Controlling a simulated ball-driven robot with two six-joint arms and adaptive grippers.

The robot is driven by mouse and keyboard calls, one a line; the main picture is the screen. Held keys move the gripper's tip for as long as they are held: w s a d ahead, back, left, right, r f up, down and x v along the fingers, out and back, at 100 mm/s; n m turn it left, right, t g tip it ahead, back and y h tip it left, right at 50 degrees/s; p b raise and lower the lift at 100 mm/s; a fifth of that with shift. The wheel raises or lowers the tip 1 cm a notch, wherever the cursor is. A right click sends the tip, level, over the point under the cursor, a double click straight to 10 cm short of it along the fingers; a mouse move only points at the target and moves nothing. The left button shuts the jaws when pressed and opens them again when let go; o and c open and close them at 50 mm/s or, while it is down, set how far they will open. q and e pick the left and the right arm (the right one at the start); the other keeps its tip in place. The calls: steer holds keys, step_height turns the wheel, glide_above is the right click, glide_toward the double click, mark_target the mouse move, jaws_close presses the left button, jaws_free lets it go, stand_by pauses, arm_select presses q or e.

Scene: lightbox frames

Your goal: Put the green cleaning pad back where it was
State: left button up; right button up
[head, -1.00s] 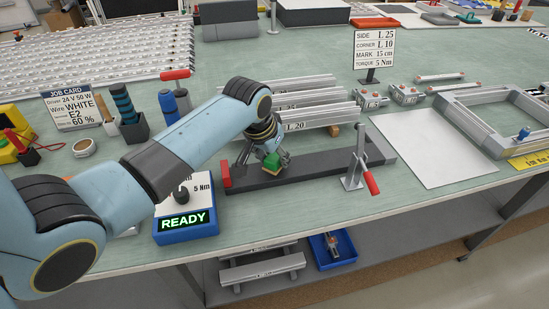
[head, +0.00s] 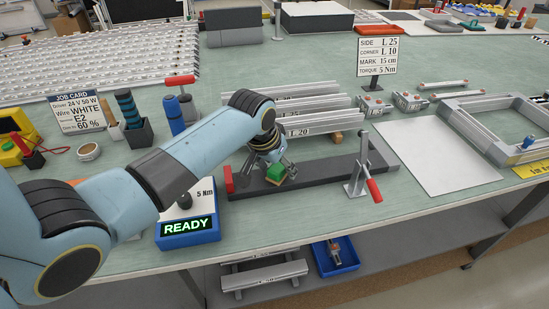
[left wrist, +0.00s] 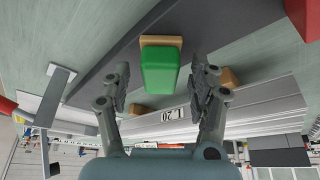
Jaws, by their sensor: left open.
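The green cleaning pad (head: 275,173), a small green block with a tan layer along one side, appears to rest on the long dark grey bar (head: 330,168) on the bench. My left gripper (head: 276,170) is open just above it, pointing down. In the left wrist view the pad (left wrist: 160,70) lies between and just beyond the two spread fingertips (left wrist: 160,75), with clear gaps on both sides. My right gripper is not in view.
A clamp with a red handle (head: 373,189) stands at the bar's right front. Silver profiles (head: 310,121) lie behind it. A blue READY box (head: 188,228) stands at front left. A white sheet (head: 435,155) lies to the right.

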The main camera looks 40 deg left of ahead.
arm_select(q)
steer(key=v, duration=1.1)
steer(key=shift+s+r, duration=0.2)
steer(key=shift+r, duration=0.15)
